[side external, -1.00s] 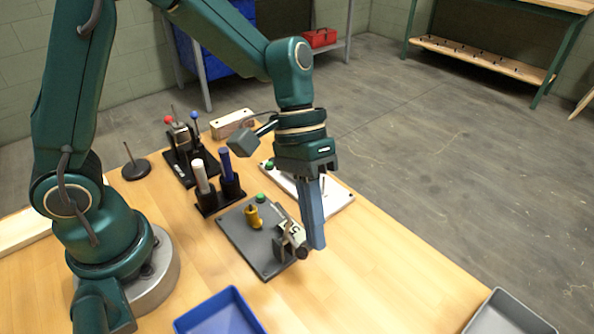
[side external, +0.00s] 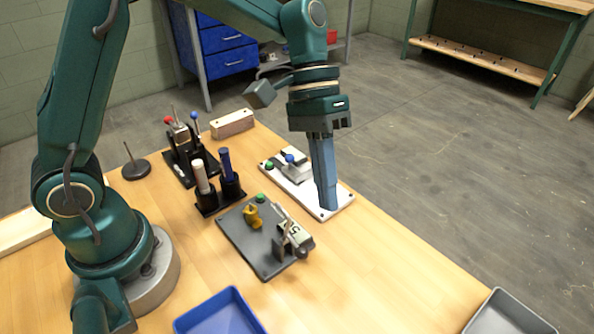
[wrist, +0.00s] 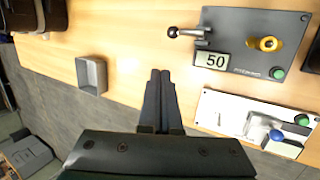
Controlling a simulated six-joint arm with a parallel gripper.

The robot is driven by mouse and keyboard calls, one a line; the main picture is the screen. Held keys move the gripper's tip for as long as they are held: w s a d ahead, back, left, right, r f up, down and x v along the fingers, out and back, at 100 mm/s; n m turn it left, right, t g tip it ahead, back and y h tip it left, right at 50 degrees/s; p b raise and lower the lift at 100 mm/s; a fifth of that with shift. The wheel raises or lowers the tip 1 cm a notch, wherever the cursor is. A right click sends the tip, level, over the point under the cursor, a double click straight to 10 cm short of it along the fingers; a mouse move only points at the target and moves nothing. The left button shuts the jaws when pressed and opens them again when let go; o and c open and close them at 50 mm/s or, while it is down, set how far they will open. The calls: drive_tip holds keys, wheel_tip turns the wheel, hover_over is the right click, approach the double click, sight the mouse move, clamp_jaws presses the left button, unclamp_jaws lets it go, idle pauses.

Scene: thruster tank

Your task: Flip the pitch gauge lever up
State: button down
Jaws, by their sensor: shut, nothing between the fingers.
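The grey gauge board (side external: 240,240) lies flat on the table with a display reading 50 (wrist: 212,60). A lever with a dark round knob (wrist: 172,32) sticks out beside the display in the wrist view. The board also carries a yellow knob (side external: 252,216) and a green button (side external: 260,198). The small label is too blurred to read. My gripper (side external: 328,206) is shut and empty, pointing down. It appears in front of the white board's near end in the side view and apart from the grey board's lever. In the wrist view its fingertips (wrist: 160,73) are clear of both boards.
A white board (wrist: 225,108) with a blue-ball lever (wrist: 276,135) and green button lies beside the grey one. A stand with two cylinders (side external: 217,198) and a black base with red and blue knobs (side external: 185,150) stand behind. A blue tray (side external: 220,312) is in front.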

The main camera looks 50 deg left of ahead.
wheel_tip(320, 180, up, 12)
drive_tip(key=a+t, duration=0.1)
drive_tip(key=s+a+f+t+y, duration=0.5)
drive_tip(key=s+a+f+t, duration=0.1)
drive_tip(key=s+a, duration=0.3)
drive_tip(key=shift+s+a+f+t, duration=0.3)
drive_tip(key=shift+s+a+f, duration=0.05)
drive_tip(key=shift+s+f, duration=0.35)
